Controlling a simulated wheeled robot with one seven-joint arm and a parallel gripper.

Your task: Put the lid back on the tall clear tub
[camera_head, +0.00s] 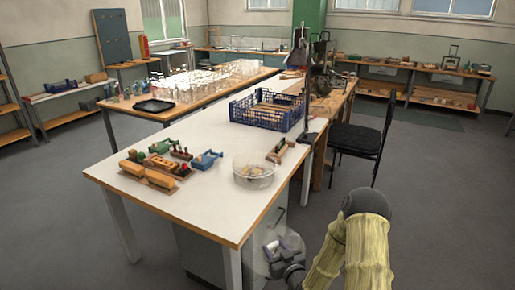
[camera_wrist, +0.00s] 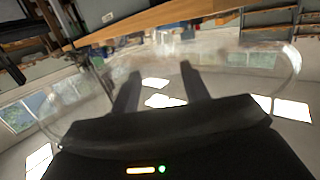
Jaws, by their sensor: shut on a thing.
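A round clear tub (camera_head: 250,182) with small pale and coloured things in it stands near the front right corner of the white-topped table. It looks fairly low and wide, and no lid is visible on it. My gripper (camera_head: 283,247) is below and in front of the table corner, apart from the tub. It is shut on a clear round lid, which shows faintly in the head view (camera_head: 262,240). In the wrist view the lid (camera_wrist: 272,62) spreads wide across both fingers of my gripper (camera_wrist: 160,78). The tub cannot be made out in the wrist view.
The table (camera_head: 190,215) has free room left of the tub. A wooden-handled tool (camera_head: 278,152) lies just behind the tub. A blue crate (camera_head: 266,108) stands farther back, and wooden blocks and tools (camera_head: 155,170) lie at left. A black chair (camera_head: 358,142) stands right.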

